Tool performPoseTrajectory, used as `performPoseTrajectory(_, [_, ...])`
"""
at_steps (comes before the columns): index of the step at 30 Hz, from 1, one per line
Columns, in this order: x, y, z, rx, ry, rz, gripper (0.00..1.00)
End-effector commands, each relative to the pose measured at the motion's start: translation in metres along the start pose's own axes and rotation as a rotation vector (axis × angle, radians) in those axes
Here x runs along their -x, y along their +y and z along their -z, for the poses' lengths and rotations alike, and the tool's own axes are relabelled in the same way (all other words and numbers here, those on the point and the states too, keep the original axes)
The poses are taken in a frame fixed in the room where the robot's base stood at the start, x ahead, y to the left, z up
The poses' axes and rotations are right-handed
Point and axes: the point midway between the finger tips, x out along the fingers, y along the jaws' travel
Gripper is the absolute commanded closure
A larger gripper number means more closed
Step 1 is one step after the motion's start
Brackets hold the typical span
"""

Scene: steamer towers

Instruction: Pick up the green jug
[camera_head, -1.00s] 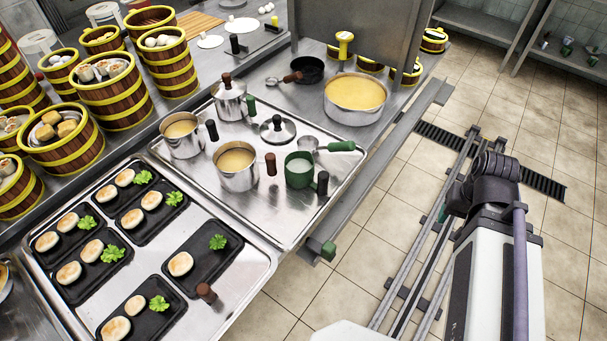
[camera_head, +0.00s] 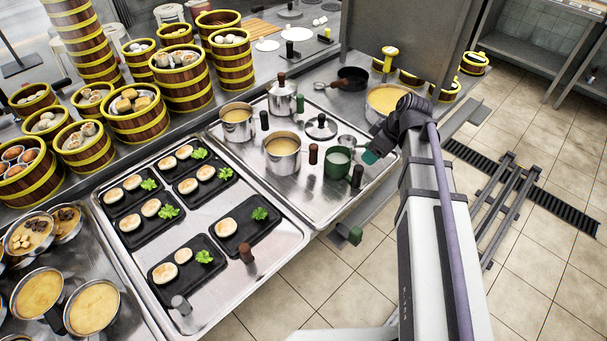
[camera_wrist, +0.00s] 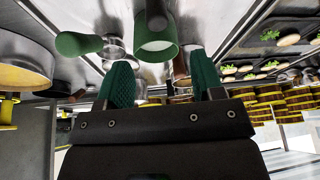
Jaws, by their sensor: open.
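The green jug (camera_head: 337,163) stands upright on the metal tray at the counter's right edge, with white contents and a dark handle on its right. In the wrist view the jug (camera_wrist: 156,38) appears upside down at top centre, beyond the fingertips. My gripper (camera_wrist: 163,68) is open and empty, its two green fingers apart. The jug appears between their lines but ahead of the tips, and I see no contact.
A pot of yellow soup (camera_head: 283,153), a lid (camera_head: 320,126) and a lidded pot (camera_head: 285,97) crowd the same tray (camera_head: 297,207). A large soup pan (camera_head: 384,101) stands behind.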

Motion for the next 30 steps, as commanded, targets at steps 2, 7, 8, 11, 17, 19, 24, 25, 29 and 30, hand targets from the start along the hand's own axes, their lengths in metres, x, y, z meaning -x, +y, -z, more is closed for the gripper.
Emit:
performPoseTrajectory(2, [0.0,0.0,0.0,0.063,0.004,-0.003,0.39])
performPoseTrajectory(7, [-0.003,0.0,0.0,0.1,0.003,-0.004,0.39])
performPoseTrajectory(8, [-0.006,0.0,-0.001,0.099,0.003,-0.004,0.39])
performPoseTrajectory(11, [-0.025,0.0,-0.003,0.099,0.003,-0.003,0.39])
performPoseTrajectory(17, [-0.06,0.0,-0.002,0.098,0.003,-0.003,0.39])
performPoseTrajectory(19, [-0.059,0.0,-0.001,0.097,0.002,-0.003,0.39])
performPoseTrajectory(24, [-0.074,-0.001,-0.002,0.097,0.002,-0.003,0.39])
performPoseTrajectory(25, [-0.081,-0.001,-0.002,0.097,0.002,-0.003,0.39])
performPoseTrajectory(29, [-0.108,-0.002,-0.002,0.097,0.002,-0.003,0.39])
performPoseTrajectory(30, [-0.112,-0.002,-0.001,0.097,0.002,-0.003,0.39])
